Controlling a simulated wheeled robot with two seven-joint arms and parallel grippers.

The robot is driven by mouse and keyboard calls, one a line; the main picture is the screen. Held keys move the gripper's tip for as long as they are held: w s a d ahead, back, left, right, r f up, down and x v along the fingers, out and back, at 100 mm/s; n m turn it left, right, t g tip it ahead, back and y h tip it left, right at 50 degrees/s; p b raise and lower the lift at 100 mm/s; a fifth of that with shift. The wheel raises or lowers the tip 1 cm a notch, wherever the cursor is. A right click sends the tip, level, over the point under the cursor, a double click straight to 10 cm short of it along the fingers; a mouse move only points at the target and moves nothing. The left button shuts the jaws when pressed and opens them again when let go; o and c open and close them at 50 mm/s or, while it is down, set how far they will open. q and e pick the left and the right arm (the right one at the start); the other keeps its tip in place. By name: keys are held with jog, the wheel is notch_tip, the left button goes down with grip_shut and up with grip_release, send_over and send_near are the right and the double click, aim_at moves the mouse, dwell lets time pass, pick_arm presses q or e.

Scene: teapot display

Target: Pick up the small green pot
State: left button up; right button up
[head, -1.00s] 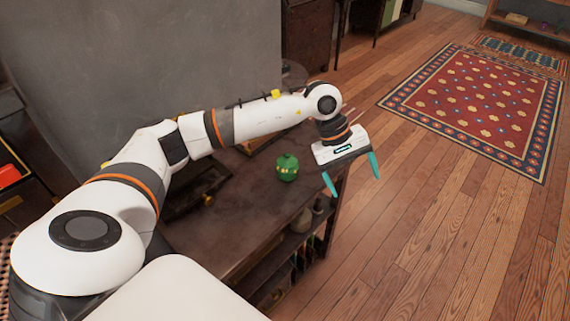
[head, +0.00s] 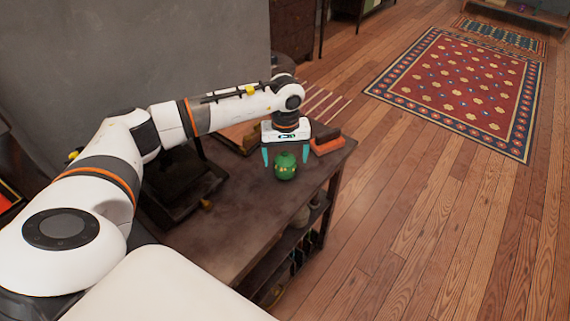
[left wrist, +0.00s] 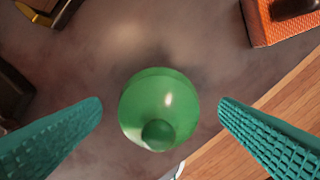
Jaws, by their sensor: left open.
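The small green pot (head: 285,168) stands upright on the dark table (head: 235,215), near its right edge. It has a round lid knob and yellowish marks on its side. My left gripper (head: 285,157) is open, pointing down, with its teal fingers at the left and right of the pot's upper part in the head view. In the left wrist view the pot (left wrist: 158,108) is seen from above, between the two spread fingers, with a gap on each side. The fingers do not appear to touch it. My right gripper is in neither view.
An orange block with a dark top (head: 327,145) lies on the table behind and right of the pot; it also shows in the left wrist view (left wrist: 282,22). A dark stand (head: 180,185) is at the left. The table's front is clear.

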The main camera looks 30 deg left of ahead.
aim_at(285, 164)
pick_arm(q)
notch_tip(285, 164, down, 3)
jog(key=shift+s+r, duration=0.1)
jog(key=shift+f, duration=0.45)
jog(key=c, duration=1.2)
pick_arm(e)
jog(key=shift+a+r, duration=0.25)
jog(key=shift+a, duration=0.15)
pick_arm(q)
jog(key=shift+r, duration=0.1)
